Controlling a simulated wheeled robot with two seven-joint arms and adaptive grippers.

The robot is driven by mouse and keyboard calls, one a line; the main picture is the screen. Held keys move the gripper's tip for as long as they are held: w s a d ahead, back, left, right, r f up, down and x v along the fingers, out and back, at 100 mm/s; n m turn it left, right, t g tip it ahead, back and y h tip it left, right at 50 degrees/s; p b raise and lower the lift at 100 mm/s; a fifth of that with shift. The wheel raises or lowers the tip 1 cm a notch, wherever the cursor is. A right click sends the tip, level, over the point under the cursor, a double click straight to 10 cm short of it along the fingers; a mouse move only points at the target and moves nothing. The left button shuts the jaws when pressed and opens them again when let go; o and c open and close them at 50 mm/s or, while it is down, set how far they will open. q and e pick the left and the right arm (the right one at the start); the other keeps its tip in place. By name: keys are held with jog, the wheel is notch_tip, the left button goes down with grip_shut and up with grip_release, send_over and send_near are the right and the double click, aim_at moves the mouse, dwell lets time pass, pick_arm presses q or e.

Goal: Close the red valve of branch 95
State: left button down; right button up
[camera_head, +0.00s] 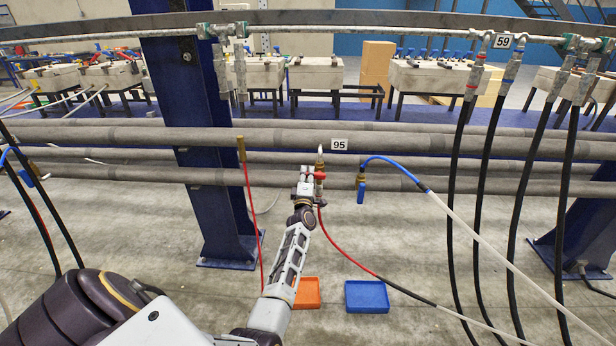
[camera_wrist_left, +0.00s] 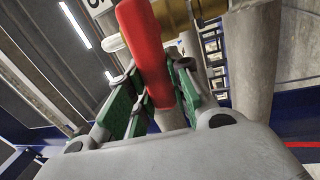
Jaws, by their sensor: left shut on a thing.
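The red valve (camera_head: 320,175) sits on a brass fitting below the white 95 label (camera_head: 339,144), in front of the grey pipes. My left gripper (camera_head: 307,174) is at the valve, just left of its fitting. In the left wrist view the long red handle (camera_wrist_left: 141,38) runs down between the green-padded fingers of my left gripper (camera_wrist_left: 154,98), which is shut on it. The handle's angle to its pipe is hard to tell. A blue valve (camera_head: 361,191) hangs to the right on the same branch. My right gripper is not in view.
A blue hose (camera_head: 396,162) and a red hose (camera_head: 343,251) run close by on the right. An orange tray (camera_head: 307,306) and a blue tray (camera_head: 367,309) lie on the floor below. Black hoses hang at right, under label 59 (camera_head: 503,41). A blue post (camera_head: 190,90) stands left.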

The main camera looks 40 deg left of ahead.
pick_arm(q)
jog(key=shift+f+n+b, duration=0.35)
jog(key=shift+f+n, duration=0.15)
jog(key=shift+n, duration=0.7)
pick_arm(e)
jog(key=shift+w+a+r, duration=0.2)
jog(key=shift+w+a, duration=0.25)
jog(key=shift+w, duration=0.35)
pick_arm(q)
jog(key=shift+f+y, duration=0.1)
jog(key=shift+y, duration=0.2)
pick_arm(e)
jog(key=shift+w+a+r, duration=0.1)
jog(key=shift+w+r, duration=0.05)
pick_arm(q)
jog(key=c, duration=1.3)
grip_release()
jog(key=shift+r, duration=0.2)
